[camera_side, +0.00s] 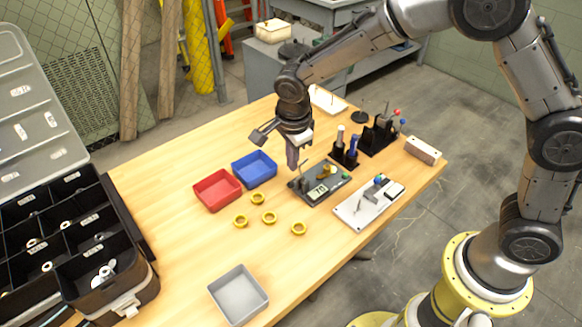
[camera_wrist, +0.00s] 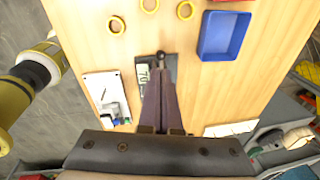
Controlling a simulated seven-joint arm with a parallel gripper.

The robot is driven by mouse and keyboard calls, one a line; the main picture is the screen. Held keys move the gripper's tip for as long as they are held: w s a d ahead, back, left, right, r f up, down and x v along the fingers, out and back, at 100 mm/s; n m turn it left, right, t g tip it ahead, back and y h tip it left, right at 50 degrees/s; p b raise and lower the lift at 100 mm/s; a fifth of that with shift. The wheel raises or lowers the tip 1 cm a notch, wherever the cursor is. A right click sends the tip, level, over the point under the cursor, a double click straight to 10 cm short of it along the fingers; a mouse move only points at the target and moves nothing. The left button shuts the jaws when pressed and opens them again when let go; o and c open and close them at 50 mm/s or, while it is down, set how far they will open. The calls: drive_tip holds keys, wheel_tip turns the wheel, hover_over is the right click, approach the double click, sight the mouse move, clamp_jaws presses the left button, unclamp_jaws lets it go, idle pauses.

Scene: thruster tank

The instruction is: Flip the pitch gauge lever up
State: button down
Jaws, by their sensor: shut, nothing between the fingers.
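The pitch gauge is a dark grey panel (camera_side: 337,190) with a small pale display (camera_side: 317,191) that seems to read 70. In the wrist view, the panel (camera_wrist: 172,68) is largely covered by my fingers, and its display (camera_wrist: 144,73) shows beside them. A dark round-ended lever (camera_wrist: 161,57) stands at the panel's end, just past my fingertips. Whether they touch it I cannot tell. My gripper (camera_side: 292,166) points down over the panel's left end in the side view. In the wrist view its fingers (camera_wrist: 160,82) are together and empty.
A white board (camera_side: 355,214) with small parts lies to the right. Black tool holders (camera_side: 345,158) stand behind. A blue bin (camera_side: 254,168) and a red bin (camera_side: 217,190) are to the left. Several yellow rings (camera_side: 269,217) lie nearby. A grey bin (camera_side: 238,296) stands at the front.

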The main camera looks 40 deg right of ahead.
drive_tip(key=s+a+r, duration=0.1)
drive_tip(key=a+r, duration=0.5)
drive_tip(key=a, duration=0.1)
drive_tip(key=shift+s+a+r, duration=0.15)
drive_tip(key=shift+a+r, duration=0.1)
drive_tip(key=shift+a, duration=0.05)
